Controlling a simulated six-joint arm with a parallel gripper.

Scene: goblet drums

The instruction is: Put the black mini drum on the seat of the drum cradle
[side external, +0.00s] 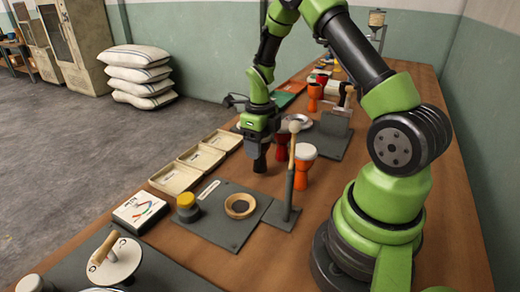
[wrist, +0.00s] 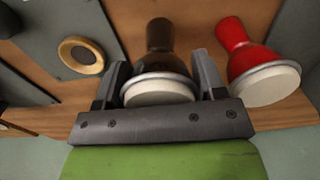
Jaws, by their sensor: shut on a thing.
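My gripper (side external: 260,138) is shut on the black mini drum (side external: 260,161), whose dark stem points down below the jaws. In the wrist view, the drum (wrist: 159,62) stands between the two fingers (wrist: 161,84), its pale head toward the palm. I cannot tell whether its foot touches the table. The drum cradle has a round wooden seat ring (side external: 240,206) on a grey plate, apart from the drum and nearer the side camera. The ring also shows at the left of the wrist view (wrist: 97,67), and it looks empty.
A red drum (wrist: 240,50) stands close beside the held drum. An orange drum (side external: 304,168) and an upright mallet on a post (side external: 289,185) stand right of my gripper. A yellow-topped knob (side external: 186,204) is beside the ring. Shallow trays (side external: 176,180) line the left edge.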

